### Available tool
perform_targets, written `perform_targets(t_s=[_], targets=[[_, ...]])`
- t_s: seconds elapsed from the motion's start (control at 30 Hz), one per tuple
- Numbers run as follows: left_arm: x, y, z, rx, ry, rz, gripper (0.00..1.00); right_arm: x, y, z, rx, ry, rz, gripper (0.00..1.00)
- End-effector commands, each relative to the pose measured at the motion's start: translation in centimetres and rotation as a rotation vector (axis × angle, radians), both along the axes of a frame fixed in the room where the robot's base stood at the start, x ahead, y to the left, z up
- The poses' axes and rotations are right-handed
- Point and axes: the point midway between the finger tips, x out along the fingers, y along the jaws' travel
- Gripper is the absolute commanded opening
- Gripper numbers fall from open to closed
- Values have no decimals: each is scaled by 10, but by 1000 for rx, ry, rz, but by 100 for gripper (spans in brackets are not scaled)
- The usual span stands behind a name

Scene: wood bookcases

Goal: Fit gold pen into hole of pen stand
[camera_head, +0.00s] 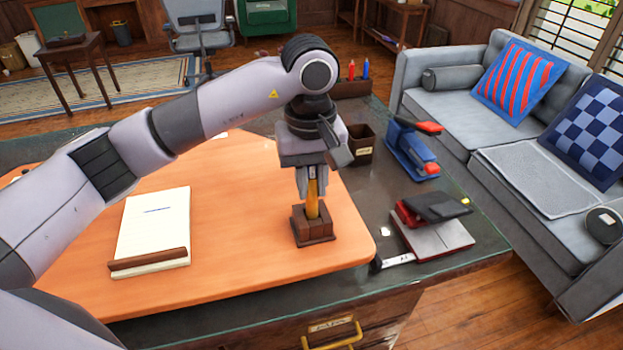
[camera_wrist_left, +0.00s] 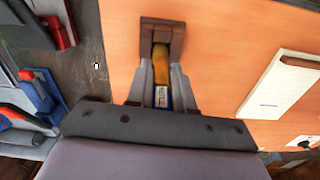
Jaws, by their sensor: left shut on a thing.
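My left gripper (camera_head: 311,187) is shut on the gold pen (camera_head: 312,203), which points down. The pen stand (camera_head: 314,237) is a small dark brown block with a wider base on the orange desk mat. The pen's lower end meets the top of the stand; I cannot tell how deep it sits in the hole. In the left wrist view the gripper's fingers (camera_wrist_left: 160,88) hold the pen (camera_wrist_left: 160,68), and its far end meets the stand (camera_wrist_left: 162,35). My right gripper does not show.
A notepad (camera_head: 155,225) lies left on the orange mat (camera_head: 240,270). To the right are a brown cup (camera_head: 360,148), a blue stapler (camera_head: 412,150) and a red and black item (camera_head: 435,208). A holder with red and blue pens (camera_head: 352,87) stands behind. The mat's front is clear.

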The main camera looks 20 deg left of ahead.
Motion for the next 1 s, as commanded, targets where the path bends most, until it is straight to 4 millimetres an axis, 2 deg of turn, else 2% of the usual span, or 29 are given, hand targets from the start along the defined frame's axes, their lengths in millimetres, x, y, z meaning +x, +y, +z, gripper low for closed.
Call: perform_targets(t_s=[0.1,0.13,0.2,0.47,0.63,1.0], targets=[[0,0,-5,0,0,0,0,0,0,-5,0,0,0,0],[0,0,-3,0,0,0,31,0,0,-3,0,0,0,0],[0,0,-3,0,0,0,47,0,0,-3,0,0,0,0],[0,0,-2,0,1,0,47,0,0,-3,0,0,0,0],[1,0,7,-1,-3,0,47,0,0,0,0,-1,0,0],[0,1,84,0,-4,0,47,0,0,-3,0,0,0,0]])
